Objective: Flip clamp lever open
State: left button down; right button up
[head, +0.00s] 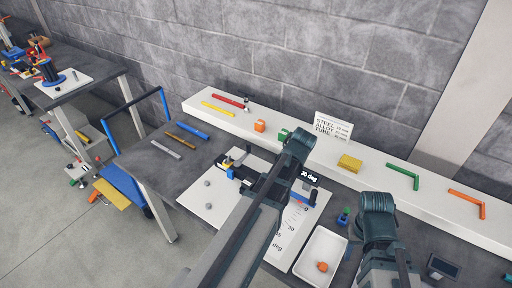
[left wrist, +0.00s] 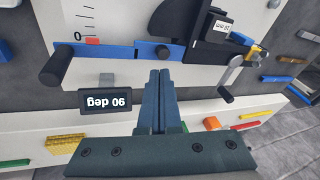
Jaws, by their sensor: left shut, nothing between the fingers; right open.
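In the left wrist view, a grey lever (left wrist: 232,75) with a black grip stands beside the black pointer block; I take it as the clamp lever. The black-and-blue fixture (left wrist: 190,25) sits on a white plate with an angle scale. A blue bar (left wrist: 115,48) with a black handle crosses it. In the head view the fixture (head: 236,173) is partly hidden by my left arm. My left gripper (left wrist: 153,75) is shut and empty, left of the lever and apart from it. My right gripper (head: 378,225) is at the lower right; its fingers are not clearly visible.
A display reading 90 deg (left wrist: 105,99) stands close to my left fingers. A white tray (head: 307,263) holds an orange piece. A white shelf (head: 350,180) along the wall carries colored blocks and bars. Loose bars (head: 180,140) lie on the table's left part.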

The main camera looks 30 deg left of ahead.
pick_arm(q)
jog(key=w+a+r+n+t+y, duration=0.1)
jog(key=w+a+r+y, duration=0.2)
jog(key=w+a, duration=0.5)
jog(key=shift+w+a+n+y, duration=0.3)
jog(key=shift+w+n, duration=0.1)
jog(key=shift+w, duration=0.7)
jog(key=shift+r, duration=0.1)
jog(key=b+x, duration=0.8)
jog(key=x, duration=0.2)
jog(key=shift+d, duration=0.15)
pick_arm(e)
notch_tip(320, 180, down, 8)
jog(key=shift+f, duration=0.15)
pick_arm(q)
jog(key=a, duration=0.3)
jog(key=shift+s, duration=0.3)
jog(key=shift+s+a, duration=0.1)
jog(key=shift+a, duration=0.45)
jog(key=shift+a, duration=0.1)
